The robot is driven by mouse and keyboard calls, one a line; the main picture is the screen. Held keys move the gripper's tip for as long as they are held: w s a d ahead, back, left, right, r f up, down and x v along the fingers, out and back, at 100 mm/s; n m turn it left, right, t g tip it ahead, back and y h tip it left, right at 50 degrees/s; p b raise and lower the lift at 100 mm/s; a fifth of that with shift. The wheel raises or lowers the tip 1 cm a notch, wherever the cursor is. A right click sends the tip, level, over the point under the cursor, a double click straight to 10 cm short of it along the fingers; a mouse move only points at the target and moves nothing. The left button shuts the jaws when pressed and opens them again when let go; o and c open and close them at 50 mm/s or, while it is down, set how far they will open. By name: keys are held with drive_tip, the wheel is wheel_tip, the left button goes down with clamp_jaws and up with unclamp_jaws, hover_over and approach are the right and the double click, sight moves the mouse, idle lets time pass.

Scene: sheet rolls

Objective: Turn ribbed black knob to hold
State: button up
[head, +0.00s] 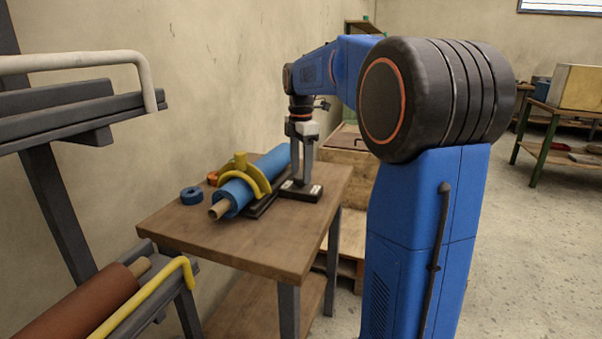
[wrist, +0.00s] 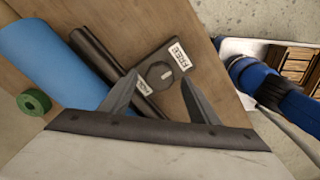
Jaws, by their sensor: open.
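The black knob (wrist: 158,73) sits on a dark plate (wrist: 180,43) in the wrist view. A small pale mark shows on the knob's right side. A white FREE label (wrist: 174,57) is above it, and another white label (wrist: 144,89), partly hidden by a finger, is below left. My gripper (wrist: 160,80) is open, with one fingertip on either side of the knob; I cannot tell whether they touch it. In the head view my gripper (head: 302,178) points down over the plate on the wooden table, and the knob is hidden there.
A blue roll (head: 232,193) with a yellow strap (head: 262,182) over it lies left of the gripper. A dark bar (wrist: 95,52) runs between roll and plate. A blue ring (head: 191,196) lies near the wall. The table's front (head: 270,240) is clear.

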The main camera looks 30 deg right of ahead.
drive_tip(key=shift+f, duration=0.75)
drive_tip(key=shift+c, duration=0.2)
drive_tip(key=c, duration=1)
